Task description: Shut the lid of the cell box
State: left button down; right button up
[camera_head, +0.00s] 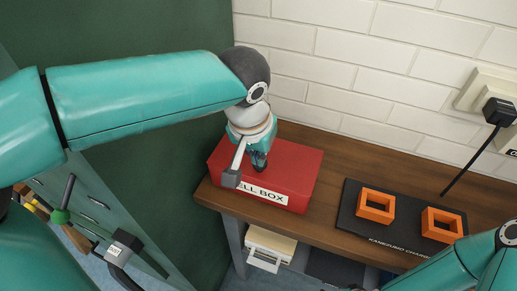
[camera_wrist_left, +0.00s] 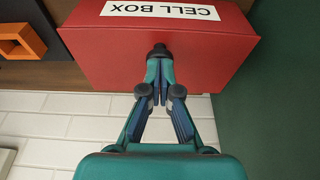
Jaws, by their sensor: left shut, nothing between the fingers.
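The red cell box (camera_head: 295,165) stands on the wooden bench near its left end, with a white label reading CELL BOX, partly covered in the head view. Its flat red top looks down, with no open gap that I can see; part of it is hidden behind my left gripper. My left gripper (camera_head: 260,165) points down over the box top, shut and empty. In the left wrist view its fingertips (camera_wrist_left: 160,52) are together against or just above the red surface (camera_wrist_left: 100,55); I cannot tell whether they touch. My right forearm shows at the lower right, its gripper out of view.
A dark board (camera_head: 395,228) with two orange square frames (camera_head: 376,206) (camera_head: 441,225) lies on the bench (camera_head: 335,160) right of the box. A white brick wall (camera_head: 370,50) stands behind, with a plugged cable (camera_head: 470,160) at right. A green panel (camera_head: 150,190) is left.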

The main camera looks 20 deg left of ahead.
pick_arm(q)
notch_tip(320, 180, up, 4)
jog(key=shift+r+p, duration=0.2)
jog(key=shift+p, duration=0.65)
jog(key=v, duration=0.9)
jog(key=shift+s, duration=0.35)
pick_arm(e)
jog(key=shift+s+r, duration=0.1)
jog(key=shift+r, duration=1.1)
